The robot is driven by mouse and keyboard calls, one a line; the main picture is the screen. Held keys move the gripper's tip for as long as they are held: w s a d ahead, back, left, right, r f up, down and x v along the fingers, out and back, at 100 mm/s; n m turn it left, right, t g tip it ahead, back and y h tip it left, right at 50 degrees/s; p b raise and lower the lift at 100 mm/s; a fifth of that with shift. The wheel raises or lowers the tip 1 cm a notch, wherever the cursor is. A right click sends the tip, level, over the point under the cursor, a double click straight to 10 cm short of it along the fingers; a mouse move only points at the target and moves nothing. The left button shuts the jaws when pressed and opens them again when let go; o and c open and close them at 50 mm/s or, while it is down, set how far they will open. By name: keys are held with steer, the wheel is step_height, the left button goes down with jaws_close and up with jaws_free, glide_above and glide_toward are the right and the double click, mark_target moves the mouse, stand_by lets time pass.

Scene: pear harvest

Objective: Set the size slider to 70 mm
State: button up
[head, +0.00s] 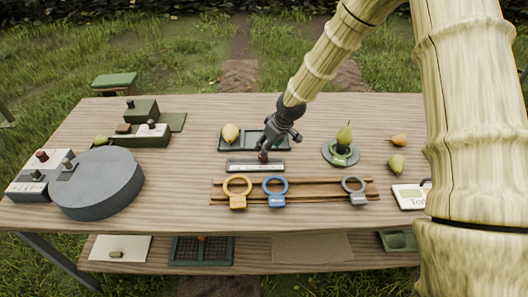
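The size slider is a pale flat bar with a scale (244,166) in the middle of the table. A small dark reddish knob (263,157) shows at its upper edge, a little right of the bar's middle. The scale marks are too small to read. My gripper (265,150) reaches down from the upper right, with its fingertips at or just above the knob. The fingers partly cover the knob, and I cannot tell whether they touch it or are closed on it.
A dark tray (284,146) with a yellow pear (231,133) lies behind the slider. In front is a wooden rail (325,182) with yellow (238,202), blue (275,201) and grey rings (358,199). A pear on a round green stand (341,158) is to the right. A grey round disc (97,183) is at left.

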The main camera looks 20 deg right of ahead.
steer(key=shift+p+x, duration=0.6)
steer(key=shift+x, duration=2.35)
steer(key=shift+c, duration=0.2)
